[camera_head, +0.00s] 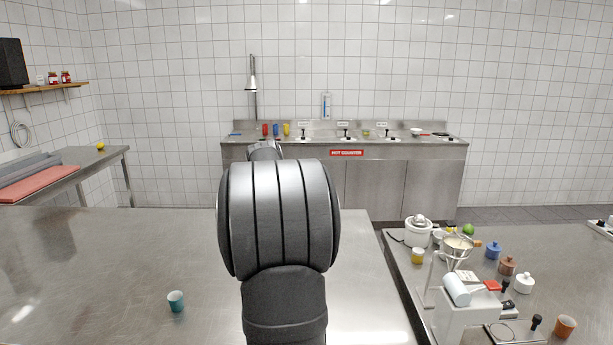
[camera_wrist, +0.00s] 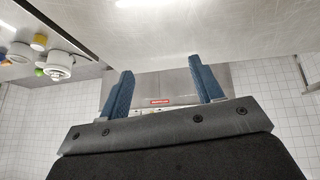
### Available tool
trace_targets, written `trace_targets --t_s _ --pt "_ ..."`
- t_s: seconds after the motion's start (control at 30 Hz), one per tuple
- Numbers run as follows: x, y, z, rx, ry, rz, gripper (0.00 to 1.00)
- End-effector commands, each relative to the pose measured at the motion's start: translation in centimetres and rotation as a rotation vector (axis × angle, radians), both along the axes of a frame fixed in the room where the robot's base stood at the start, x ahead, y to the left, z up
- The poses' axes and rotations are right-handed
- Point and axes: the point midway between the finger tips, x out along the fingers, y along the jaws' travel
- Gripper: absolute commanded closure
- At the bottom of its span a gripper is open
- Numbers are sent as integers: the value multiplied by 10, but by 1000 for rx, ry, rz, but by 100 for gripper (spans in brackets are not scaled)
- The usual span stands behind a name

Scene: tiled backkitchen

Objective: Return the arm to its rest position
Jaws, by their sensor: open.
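My gripper (camera_wrist: 160,68) shows in the wrist view with its two blue fingers wide apart. Nothing is between them. The wrist picture is upside down, with the steel worktop along its top edge. In the head view my own dark arm fills the middle, raised in front of the steel worktop (camera_head: 110,255), and hides the gripper's fingers. I cannot tell the gripper's exact height over the worktop.
A teal cup (camera_head: 176,301) stands on the worktop left of my arm. The worktop's far left is clear.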

Motion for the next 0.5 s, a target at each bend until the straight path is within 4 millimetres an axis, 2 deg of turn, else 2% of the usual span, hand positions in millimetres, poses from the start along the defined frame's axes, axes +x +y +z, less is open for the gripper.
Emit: trace_targets --t_s 0.03,0.2,0.3,0.5 --pt "4 -11 0 0 -1 -19 40" --pt "13 -40 1 -2 1 -66 40" --pt "16 -54 2 -2 1 -89 40" --pt "19 -68 2 -4 1 -112 40"
